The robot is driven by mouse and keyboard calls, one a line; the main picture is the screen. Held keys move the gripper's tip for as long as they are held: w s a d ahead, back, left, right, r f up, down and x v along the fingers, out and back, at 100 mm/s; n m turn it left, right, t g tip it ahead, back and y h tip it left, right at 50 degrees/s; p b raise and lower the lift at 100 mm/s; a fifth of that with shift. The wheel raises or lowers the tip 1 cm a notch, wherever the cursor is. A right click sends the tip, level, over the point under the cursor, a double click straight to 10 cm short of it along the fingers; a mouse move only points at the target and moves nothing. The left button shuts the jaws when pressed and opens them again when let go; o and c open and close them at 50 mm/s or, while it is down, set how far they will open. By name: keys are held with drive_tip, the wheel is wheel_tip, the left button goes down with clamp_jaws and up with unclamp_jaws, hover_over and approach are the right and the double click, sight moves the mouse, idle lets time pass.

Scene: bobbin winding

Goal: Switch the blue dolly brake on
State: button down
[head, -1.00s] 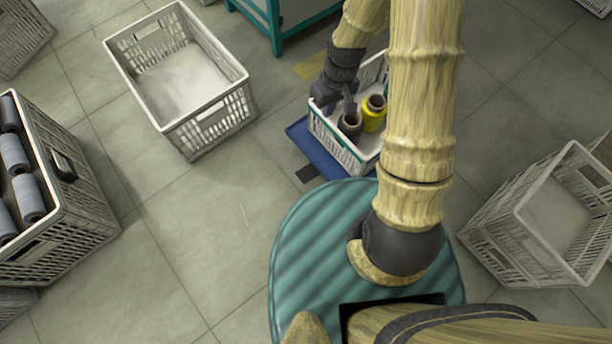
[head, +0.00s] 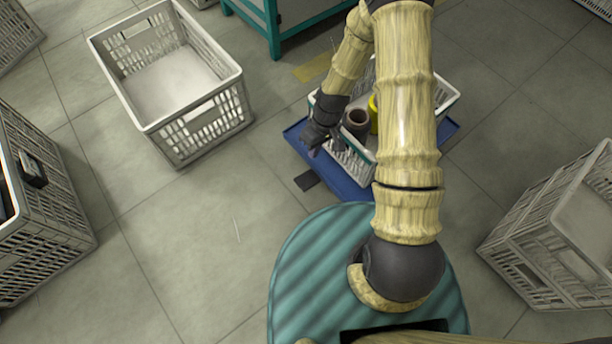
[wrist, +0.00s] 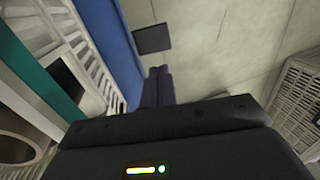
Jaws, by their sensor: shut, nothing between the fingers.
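The blue dolly (head: 343,182) is on the floor beyond my base, with a pale crate on top. A dark flat pedal (head: 307,180) sticks out from its near left edge; this looks like the brake. It also shows in the wrist view (wrist: 152,38), beside the blue dolly edge (wrist: 122,52). My gripper (head: 313,148) is shut and empty, over the dolly's left corner beside the crate. In the wrist view its fingers (wrist: 158,84) point toward the pedal, with an apparent gap between them. I cannot tell the pedal's on or off position.
The crate (head: 357,166) on the dolly holds a dark bobbin (head: 356,122) and a yellow one (head: 373,112), partly behind my arm. An empty crate (head: 180,148) stands left, another crate (head: 530,243) right. Floor left of the pedal is clear.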

sight(304, 182)
drive_tip(key=shift+f, duration=0.1)
drive_tip(key=b+x, duration=0.9)
drive_tip(key=x, duration=0.5)
drive_tip(key=shift+w+d, duration=0.1)
drive_tip(key=shift+d, duration=0.05)
